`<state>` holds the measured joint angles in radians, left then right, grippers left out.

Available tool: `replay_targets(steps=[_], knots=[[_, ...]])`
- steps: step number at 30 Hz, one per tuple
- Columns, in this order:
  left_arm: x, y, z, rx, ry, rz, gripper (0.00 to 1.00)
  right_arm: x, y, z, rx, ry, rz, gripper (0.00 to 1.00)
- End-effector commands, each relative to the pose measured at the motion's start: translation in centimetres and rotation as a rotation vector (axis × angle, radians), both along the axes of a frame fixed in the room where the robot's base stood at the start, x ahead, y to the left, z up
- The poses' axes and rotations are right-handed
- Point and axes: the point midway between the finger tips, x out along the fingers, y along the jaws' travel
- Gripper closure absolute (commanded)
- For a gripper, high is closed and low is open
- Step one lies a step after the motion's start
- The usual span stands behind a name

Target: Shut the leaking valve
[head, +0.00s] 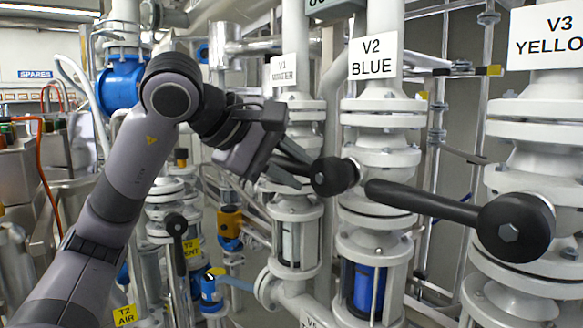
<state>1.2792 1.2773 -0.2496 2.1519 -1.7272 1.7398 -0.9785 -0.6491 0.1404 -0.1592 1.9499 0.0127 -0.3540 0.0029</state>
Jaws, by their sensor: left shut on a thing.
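My left gripper (287,164) reaches in from the left and is shut on the black lever of the V2 valve. That lever's round black hub (333,177) shows just right of the fingers, on the front of the white V2 valve body (382,140). The fingers hide most of the lever, which points left from its hub. The V2 BLUE sign (373,56) hangs above, and a sight glass with blue content (366,291) sits below. The V3 valve lever (425,203) points left from its hub, untouched. I see no clear leak. My right gripper is out of view.
The V1 valve pipe (301,118) with its sign (284,69) stands behind my gripper. The V3 sign (551,36) is at upper right. Smaller valves with yellow tags (192,247) and pipes crowd the lower left. The V3 lever reaches close to the V2 hub.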

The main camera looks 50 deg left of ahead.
Motion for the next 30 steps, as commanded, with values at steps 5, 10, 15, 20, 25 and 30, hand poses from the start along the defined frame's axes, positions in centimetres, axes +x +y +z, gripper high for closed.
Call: replay_targets(steps=[5, 10, 15, 20, 25, 30], knots=[[0.0, 0.1, 0.6, -0.002, -0.019, 0.003, 1.00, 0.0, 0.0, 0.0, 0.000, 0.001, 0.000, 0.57], [0.0, 0.1, 0.6, -0.002, -0.019, 0.004, 1.00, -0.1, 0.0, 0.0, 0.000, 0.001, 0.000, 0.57], [0.0, 0.1, 0.4, -0.002, -0.014, 0.003, 0.53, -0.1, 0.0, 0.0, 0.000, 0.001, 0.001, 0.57], [0.0, 0.0, 0.2, -0.001, -0.008, 0.003, 0.53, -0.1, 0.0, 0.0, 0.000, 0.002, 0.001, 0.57], [-0.7, 0.1, 0.8, -0.001, -0.010, 0.003, 0.53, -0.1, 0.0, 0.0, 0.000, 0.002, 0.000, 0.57], [-2.7, 0.2, 2.2, -0.001, -0.013, 0.003, 0.53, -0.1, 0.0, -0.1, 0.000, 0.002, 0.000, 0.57]])
